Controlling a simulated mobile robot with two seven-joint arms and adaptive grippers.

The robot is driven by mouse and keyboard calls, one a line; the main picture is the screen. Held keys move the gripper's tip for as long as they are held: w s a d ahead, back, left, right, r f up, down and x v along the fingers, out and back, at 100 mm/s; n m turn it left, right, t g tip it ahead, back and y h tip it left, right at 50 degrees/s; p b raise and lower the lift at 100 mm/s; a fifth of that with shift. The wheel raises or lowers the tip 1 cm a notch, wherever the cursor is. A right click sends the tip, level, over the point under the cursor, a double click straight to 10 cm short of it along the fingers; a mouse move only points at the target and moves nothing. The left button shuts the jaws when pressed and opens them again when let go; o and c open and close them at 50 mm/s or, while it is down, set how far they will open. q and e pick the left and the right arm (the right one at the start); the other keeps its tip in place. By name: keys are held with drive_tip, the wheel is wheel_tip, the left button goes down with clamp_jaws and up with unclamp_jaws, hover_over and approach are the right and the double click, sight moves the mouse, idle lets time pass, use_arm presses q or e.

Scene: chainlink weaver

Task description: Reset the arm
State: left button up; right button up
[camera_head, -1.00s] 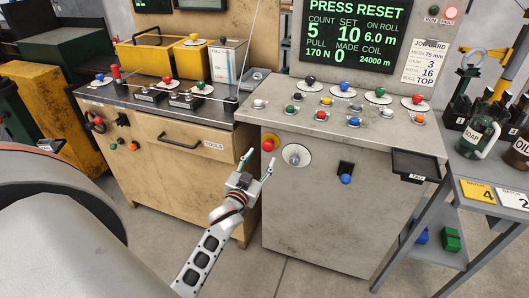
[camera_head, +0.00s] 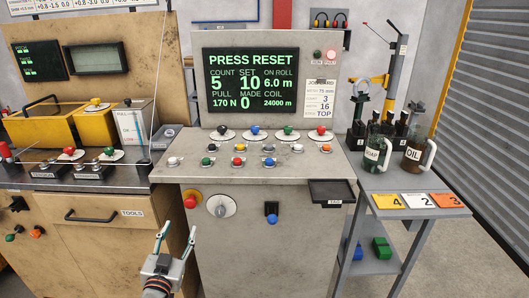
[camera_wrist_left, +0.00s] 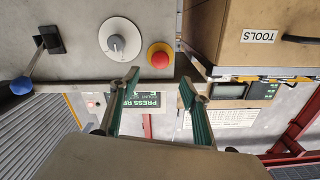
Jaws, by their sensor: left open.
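My left gripper (camera_head: 178,236) is low in the head view, in front of the console cabinet's lower left. Its two fingers are apart with nothing between them; they also show in the left wrist view (camera_wrist_left: 160,88). The red mushroom button (camera_head: 190,201) on a yellow ring is on the cabinet front above the fingertips. It also shows in the left wrist view (camera_wrist_left: 160,55), which is upside down. Beside it is a grey knob on a white disc (camera_head: 221,206). The screen (camera_head: 262,78) reads PRESS RESET. My right gripper is out of view.
Several coloured buttons (camera_head: 238,161) cover the console top. A blue-ended lever (camera_head: 271,218) and a black tray (camera_head: 331,192) are on its front. A wooden tool bench (camera_head: 110,240) stands left. A grey side table (camera_head: 378,181) holds jugs at right.

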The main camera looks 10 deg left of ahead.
use_arm(q)
drive_tip(key=s+d+f+m+g+h, duration=0.4)
drive_tip(key=s+d+f+g+h, duration=0.2)
drive_tip(key=s+d+f, duration=1.3)
drive_tip(key=shift+s+d+f+m+g+h, duration=0.35)
drive_tip(key=shift+s+h, duration=0.25)
drive_tip(key=shift+s, duration=0.6)
